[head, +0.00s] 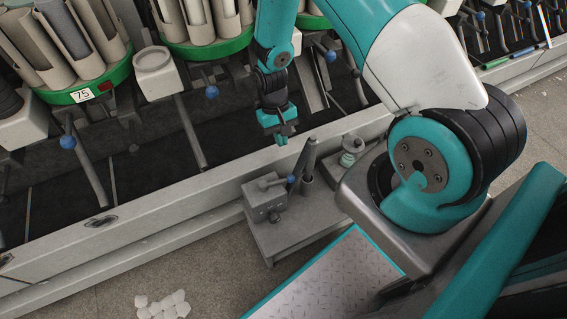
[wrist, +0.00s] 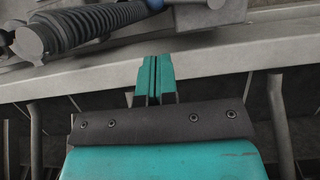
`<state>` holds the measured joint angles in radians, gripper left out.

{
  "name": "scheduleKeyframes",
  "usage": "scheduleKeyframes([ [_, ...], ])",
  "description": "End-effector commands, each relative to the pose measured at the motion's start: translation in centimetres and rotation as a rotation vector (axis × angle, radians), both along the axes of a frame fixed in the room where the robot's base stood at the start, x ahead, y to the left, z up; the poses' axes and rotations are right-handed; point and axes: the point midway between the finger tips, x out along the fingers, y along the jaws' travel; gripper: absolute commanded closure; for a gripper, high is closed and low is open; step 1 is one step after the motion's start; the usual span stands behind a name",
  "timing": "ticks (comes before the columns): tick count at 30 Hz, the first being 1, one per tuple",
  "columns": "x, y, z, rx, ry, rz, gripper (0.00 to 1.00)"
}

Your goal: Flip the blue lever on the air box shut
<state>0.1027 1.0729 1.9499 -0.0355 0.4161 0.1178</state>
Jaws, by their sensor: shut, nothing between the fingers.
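The air box (head: 264,198) is a small grey box on a low grey stand beside the machine's long rail. The blue lever (head: 291,179) shows as a small blue tip at the box's right side, close to a grey tapered upright part. Its exact angle is hard to tell. In the wrist view a blue piece (wrist: 155,4), which looks like the lever, shows at the top edge, mostly cut off. My gripper (head: 283,139) is shut and empty, above and behind the box, apart from the lever. In the wrist view its teal fingers (wrist: 155,80) are together.
The tapered grey part (head: 309,156) stands upright on the stand (head: 290,238), between gripper and box. A pale round fitting (head: 348,158) is to its right. The machine rail (head: 190,205) runs behind. White pieces (head: 163,305) lie on the floor.

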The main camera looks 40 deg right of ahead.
Motion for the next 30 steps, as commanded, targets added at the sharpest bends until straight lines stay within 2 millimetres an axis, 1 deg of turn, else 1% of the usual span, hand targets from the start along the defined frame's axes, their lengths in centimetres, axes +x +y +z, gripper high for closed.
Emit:
scheduleKeyframes([
  [1,0.2,0.1,-0.9,0.000,-0.003,0.015,1.00],
  [11,0.3,0.2,-0.1,-0.001,0.000,0.048,1.00],
  [16,0.3,0.2,-0.1,-0.001,0.001,0.048,1.00],
  [19,0.1,0.2,-0.5,0.000,0.002,0.048,1.00],
  [23,-0.3,0.3,-2.2,0.000,0.003,0.048,1.00],
  [30,-1.7,0.5,-6.5,0.000,0.005,0.048,1.00],
])
